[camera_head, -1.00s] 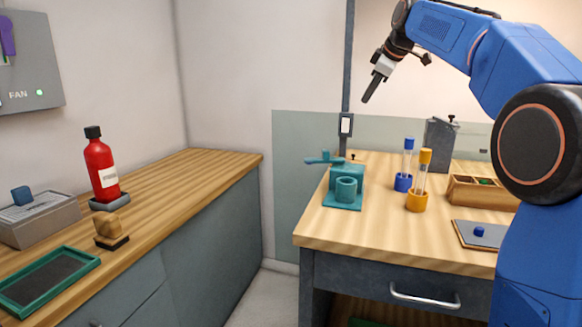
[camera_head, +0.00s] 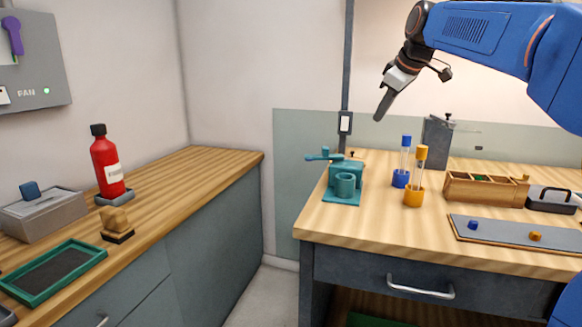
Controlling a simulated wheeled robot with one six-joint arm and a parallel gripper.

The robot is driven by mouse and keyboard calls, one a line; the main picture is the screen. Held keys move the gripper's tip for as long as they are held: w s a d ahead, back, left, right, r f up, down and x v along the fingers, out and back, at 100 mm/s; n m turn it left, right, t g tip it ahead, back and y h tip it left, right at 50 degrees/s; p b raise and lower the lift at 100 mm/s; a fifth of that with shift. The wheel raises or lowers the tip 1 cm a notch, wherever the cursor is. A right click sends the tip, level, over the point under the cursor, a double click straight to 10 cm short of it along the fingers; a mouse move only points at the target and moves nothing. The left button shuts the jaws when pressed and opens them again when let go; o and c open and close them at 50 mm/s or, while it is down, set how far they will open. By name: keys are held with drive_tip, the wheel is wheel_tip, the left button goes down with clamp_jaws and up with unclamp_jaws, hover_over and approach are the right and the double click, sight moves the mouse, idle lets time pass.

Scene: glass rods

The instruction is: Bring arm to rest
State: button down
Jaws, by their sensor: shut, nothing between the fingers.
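My gripper (camera_head: 384,106) is shut and empty. It hangs in the air at the upper middle of the view, above and behind the right-hand bench, its fingers pointing down and left. My blue arm reaches to it from the right edge. Below it on the bench stand a glass rod in a blue holder (camera_head: 401,179) and one in an orange holder (camera_head: 413,197). The gripper is apart from both.
A teal fixture (camera_head: 344,185), wooden rack (camera_head: 485,190), grey mat (camera_head: 520,236) with blue and orange pieces, and dark-handled tray (camera_head: 553,199) are on the right bench. The left bench holds a red bottle (camera_head: 106,165), grey box (camera_head: 42,215) and green-rimmed tray (camera_head: 60,270).

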drive_tip(key=s+d+f+m+g+h, duration=0.1)
drive_tip(key=s+f+m, duration=0.4)
drive_tip(key=s+f, duration=1.2)
drive_tip(key=s+d+f+m+g+h, duration=0.1)
drive_tip(key=s+d+f+m, duration=0.2)
drive_tip(key=s+f, duration=1.4)
drive_tip(key=s+m, duration=0.2)
drive_tip(key=s, duration=0.5)
drive_tip(key=shift+s+f, duration=0.35)
drive_tip(key=shift+f, duration=0.05)
